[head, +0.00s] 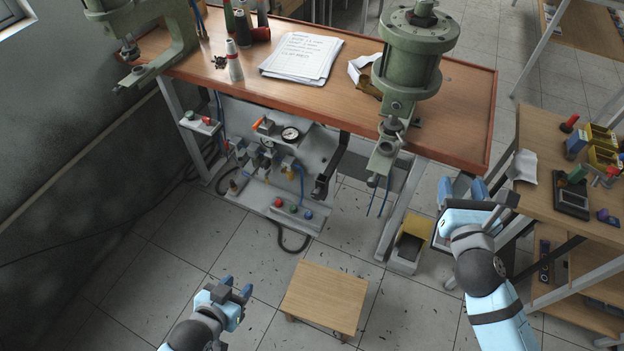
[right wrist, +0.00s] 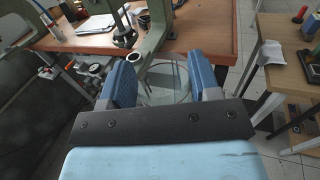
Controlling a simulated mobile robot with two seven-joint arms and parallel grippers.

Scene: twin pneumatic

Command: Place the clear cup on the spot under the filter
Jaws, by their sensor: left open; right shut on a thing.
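The clear cup (right wrist: 165,80) is in the right wrist view, see-through with a faint round rim, between the two blue fingers of my right gripper (head: 464,189). The gripper is shut on it, beside the orange bench's front right corner. In the head view I cannot make out the cup. The filter seems to be among the small fittings (head: 268,153) on the grey panel under the bench, left of the right gripper. The spot under it is too small to tell. My left gripper (head: 236,287) is open and empty, low over the floor at the front.
The orange bench (head: 465,110) carries a green press (head: 412,50) whose lower arm overhangs the front edge. A small stool (head: 325,297) stands on the floor between my arms. A cluttered wooden side table (head: 545,190) is close on the right.

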